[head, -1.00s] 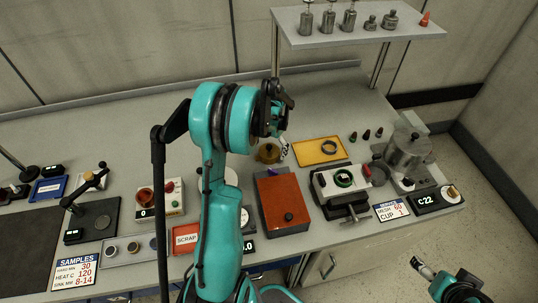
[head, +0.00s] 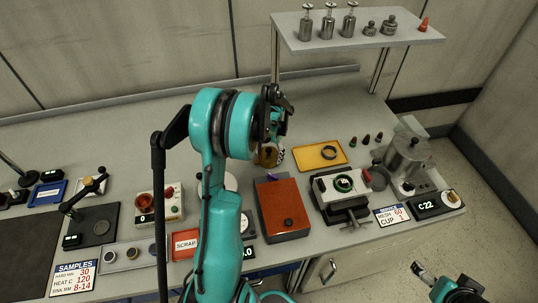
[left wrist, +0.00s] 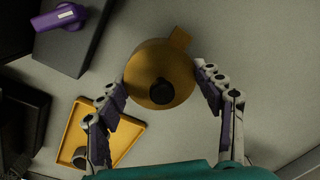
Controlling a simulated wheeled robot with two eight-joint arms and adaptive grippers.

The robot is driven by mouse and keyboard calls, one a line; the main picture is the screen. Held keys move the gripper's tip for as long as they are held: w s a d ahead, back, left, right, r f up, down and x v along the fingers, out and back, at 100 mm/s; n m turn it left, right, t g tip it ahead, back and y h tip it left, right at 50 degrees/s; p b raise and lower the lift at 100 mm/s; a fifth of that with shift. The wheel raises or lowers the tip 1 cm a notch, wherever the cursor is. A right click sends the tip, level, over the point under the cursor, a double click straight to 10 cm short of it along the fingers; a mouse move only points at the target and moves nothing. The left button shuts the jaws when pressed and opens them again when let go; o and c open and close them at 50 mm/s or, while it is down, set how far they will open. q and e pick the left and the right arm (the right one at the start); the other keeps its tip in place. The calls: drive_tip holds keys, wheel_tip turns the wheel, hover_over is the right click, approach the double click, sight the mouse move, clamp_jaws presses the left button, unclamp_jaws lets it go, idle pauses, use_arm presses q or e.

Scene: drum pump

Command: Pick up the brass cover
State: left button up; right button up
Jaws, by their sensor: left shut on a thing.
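The brass cover (left wrist: 155,58) is a round, dull gold dome with a dark knob on top and a small tab at its rim, in the left wrist view. My left gripper (left wrist: 161,80) has one finger on each side of it and is shut on it. In the head view the brass cover (head: 266,157) shows only in part below my left gripper (head: 277,148), whose wrist and fingers hide the rest. I cannot tell whether the cover touches the bench. My right gripper (head: 424,272) is at the lower right, away from the bench; its fingers are too small to read.
A yellow tray (head: 308,155) with a dark ring lies right of the cover. An orange-topped box (head: 280,205) stands in front, and a vise-like fixture (head: 325,188) right of it. A shelf (head: 350,38) with metal weights stands behind. The bench behind the cover is clear.

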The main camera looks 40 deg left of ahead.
sight(269, 149)
use_arm(q)
wheel_tip(269, 149, up, 3)
drive_tip(key=shift+r+p, duration=0.15)
drive_tip(key=shift+p, duration=0.35)
drive_tip(key=w+d+r+p, duration=0.4)
drive_tip(key=w+d+r, duration=0.3)
drive_tip(key=w+r, duration=0.2)
drive_tip(key=shift+d+r, duration=0.15)
drive_tip(key=shift+r, duration=0.3)
